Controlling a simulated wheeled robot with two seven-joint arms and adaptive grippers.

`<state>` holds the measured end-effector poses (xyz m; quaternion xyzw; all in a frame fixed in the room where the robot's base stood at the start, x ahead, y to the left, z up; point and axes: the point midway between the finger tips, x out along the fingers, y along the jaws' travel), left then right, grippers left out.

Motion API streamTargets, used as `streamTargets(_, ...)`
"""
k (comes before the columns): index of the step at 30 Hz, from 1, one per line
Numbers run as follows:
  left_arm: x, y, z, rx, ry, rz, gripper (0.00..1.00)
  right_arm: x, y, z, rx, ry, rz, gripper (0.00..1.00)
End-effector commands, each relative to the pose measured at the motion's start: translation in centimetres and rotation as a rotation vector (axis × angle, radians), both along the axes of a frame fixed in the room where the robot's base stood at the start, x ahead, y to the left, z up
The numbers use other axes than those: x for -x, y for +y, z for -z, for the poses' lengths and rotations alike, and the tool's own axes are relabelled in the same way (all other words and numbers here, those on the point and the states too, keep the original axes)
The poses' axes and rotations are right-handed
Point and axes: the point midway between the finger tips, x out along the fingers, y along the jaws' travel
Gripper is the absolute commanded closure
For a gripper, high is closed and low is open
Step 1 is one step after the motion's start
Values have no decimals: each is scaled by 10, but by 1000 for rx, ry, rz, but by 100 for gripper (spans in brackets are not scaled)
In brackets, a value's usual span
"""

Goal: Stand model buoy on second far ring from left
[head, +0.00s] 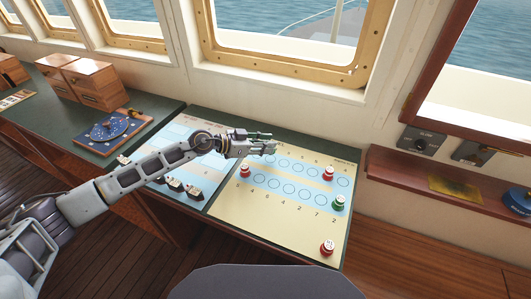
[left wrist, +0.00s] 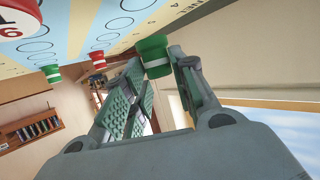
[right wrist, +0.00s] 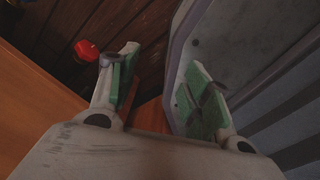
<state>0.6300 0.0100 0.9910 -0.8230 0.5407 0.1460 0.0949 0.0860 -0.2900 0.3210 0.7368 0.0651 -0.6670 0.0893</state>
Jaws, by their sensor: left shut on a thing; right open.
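My left gripper (head: 268,142) is over the far left part of the yellow and blue ring board (head: 265,222). In the left wrist view it is shut on a green buoy with a white band (left wrist: 154,52). The held buoy is hard to make out in the head view, and its gap to the board is unclear. The far row of rings (head: 299,169) runs rightward from under the gripper; its left end is partly hidden. My right gripper (right wrist: 162,68) is open and empty, low beside wood panelling, outside the head view.
A red buoy (head: 245,171) stands at the near row's left end, another red one (head: 328,173) in the far row. A green buoy (head: 338,203) is at the near row's right; a third red one (head: 327,247) is near the front edge. A blue chart (head: 185,160) adjoins.

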Motion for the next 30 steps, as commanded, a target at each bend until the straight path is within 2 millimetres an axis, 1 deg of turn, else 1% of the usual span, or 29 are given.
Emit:
streamTargets(7, 0, 0, -1, 0, 0, 0, 86, -2, 7, 0, -7, -3, 1, 51)
streamTargets(10, 0, 0, 2, 0, 1, 0, 86, -2, 8, 1, -9, -2, 1, 51)
streamTargets(18, 0, 0, 29, 1, 1, -2, 86, -2, 6, 8, -7, -3, 0, 51)
streamTargets(21, 0, 0, 36, 0, 1, 0, 86, -2, 3, 9, -4, -2, 0, 51)
streamTargets(30, 0, 0, 37, 0, -1, 0, 86, -2, -2, 8, 3, -3, -1, 51)
